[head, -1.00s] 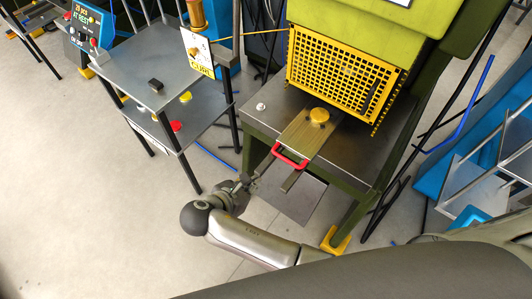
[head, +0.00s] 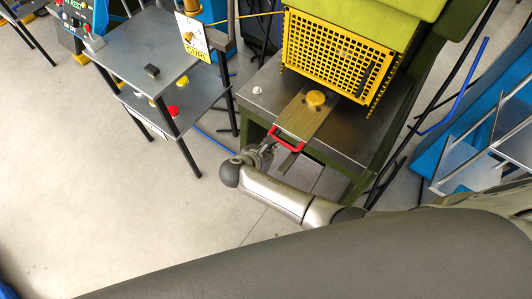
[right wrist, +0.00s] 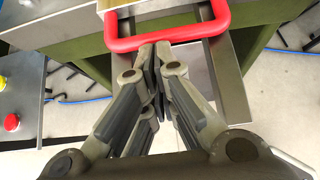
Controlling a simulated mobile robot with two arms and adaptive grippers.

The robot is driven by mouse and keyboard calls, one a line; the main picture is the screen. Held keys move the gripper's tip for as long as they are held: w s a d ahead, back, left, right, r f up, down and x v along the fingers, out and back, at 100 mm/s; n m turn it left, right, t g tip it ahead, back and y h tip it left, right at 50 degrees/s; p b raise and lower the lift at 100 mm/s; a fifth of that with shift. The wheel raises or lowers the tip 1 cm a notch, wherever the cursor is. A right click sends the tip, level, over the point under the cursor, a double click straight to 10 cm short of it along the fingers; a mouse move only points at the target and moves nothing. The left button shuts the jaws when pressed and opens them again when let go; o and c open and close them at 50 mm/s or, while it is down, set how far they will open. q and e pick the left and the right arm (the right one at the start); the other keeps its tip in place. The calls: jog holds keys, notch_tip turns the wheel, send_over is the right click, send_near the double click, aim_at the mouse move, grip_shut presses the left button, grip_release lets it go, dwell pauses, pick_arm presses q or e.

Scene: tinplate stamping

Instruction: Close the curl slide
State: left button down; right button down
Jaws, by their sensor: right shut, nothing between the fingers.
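The curl slide (head: 305,118) is a brass-coloured plate on the green press's table, pulled out toward me past the table's front edge. A round golden piece (head: 316,98) sits on it near the yellow mesh guard. Its red handle (head: 288,142) is at the near end; the handle also shows in the right wrist view (right wrist: 168,40). My right gripper (head: 270,146) is at the handle; in the right wrist view its fingers (right wrist: 154,48) are shut, empty, with their tips at the handle's near bar. Whether they touch it I cannot tell. My left gripper is not in view.
The yellow mesh guard (head: 338,55) stands behind the slide, under the green press body. A grey two-level stand (head: 150,52) with a dark block and red and yellow buttons is at the left. Blue and grey racks (head: 490,140) stand at the right. The floor between is clear.

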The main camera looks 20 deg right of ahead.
aim_at(286, 132)
jog(key=shift+d, duration=0.1)
jog(key=w+d, duration=0.2)
jog(key=d, duration=0.1)
jog(key=w+d+p, duration=0.1)
jog(key=w+d, duration=0.2)
jog(key=shift+d, duration=0.2)
jog(key=shift+w+d+f, duration=0.1)
jog(key=shift+w+d, duration=0.1)
jog(key=shift+w, duration=0.1)
jog(key=shift+s, duration=0.1)
jog(key=shift+a, duration=0.15)
